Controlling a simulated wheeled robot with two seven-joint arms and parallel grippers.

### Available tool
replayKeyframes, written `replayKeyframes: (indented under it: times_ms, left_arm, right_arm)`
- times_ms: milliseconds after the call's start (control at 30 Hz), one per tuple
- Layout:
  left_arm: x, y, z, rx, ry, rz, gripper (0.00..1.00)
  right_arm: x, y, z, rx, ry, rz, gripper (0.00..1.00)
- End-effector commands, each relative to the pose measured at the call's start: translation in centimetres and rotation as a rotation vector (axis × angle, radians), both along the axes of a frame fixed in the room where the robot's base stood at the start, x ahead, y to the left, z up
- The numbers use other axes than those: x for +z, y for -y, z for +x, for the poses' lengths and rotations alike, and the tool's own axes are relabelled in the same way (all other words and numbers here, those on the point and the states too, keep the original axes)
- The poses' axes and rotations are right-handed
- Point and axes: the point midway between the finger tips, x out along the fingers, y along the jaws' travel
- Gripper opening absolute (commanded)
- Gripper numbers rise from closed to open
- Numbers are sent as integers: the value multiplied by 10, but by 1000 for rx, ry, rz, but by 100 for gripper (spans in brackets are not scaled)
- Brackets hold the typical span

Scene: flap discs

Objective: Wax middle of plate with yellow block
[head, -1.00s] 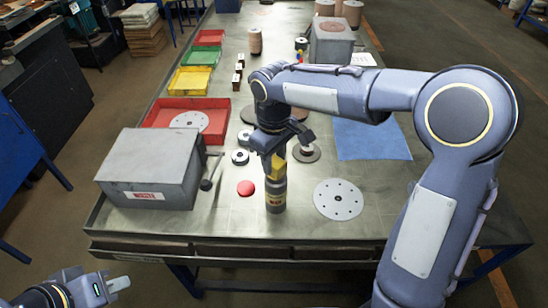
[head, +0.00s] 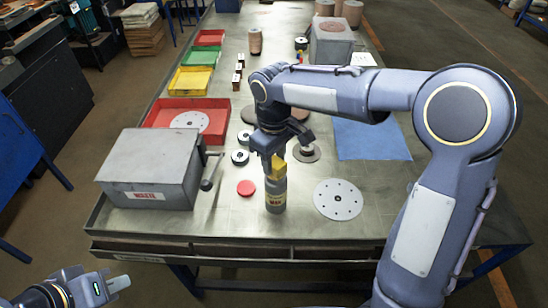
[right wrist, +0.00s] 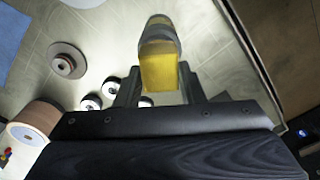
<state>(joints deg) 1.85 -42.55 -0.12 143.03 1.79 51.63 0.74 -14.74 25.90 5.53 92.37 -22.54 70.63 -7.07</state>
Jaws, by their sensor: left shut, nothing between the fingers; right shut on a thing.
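My right gripper (head: 272,152) is shut on the yellow block (head: 277,168), pointing down. The block also shows between the fingers in the right wrist view (right wrist: 160,70). I cannot tell whether block and container touch. A white plate with a ring of holes (head: 338,200) lies flat to the right of the container. Its middle is uncovered in the head view. My left gripper (head: 120,284) is shut and empty at the bottom left, off the table.
A red disc (head: 246,187) lies left of the container. A grey "WASTE" box (head: 150,172) stands at left. A red tray (head: 152,117) holds another holed plate (head: 190,121). A blue mat (head: 370,143) and small discs (head: 240,157) lie behind.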

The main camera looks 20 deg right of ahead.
Motion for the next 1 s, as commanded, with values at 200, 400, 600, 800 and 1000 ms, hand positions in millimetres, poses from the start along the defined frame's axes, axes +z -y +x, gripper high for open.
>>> replayKeyframes:
  times_ms: [200,400,600,800,1000]
  left_arm:
    - [18,0,0,0,0,0,0]
    - [32,0,0,0,0,0,0]
    - [46,0,0,0,0,0,0]
    - [59,0,0,0,0,0,0]
    - [58,0,0,0,0,0,0]
  right_arm:
    - [21,0,0,0,2,0,9]
    - [37,0,1,0,3,1,9]
    - [53,0,1,0,3,1,9]
    - [68,0,0,0,3,1,9]
    - [68,0,0,0,2,0,9]
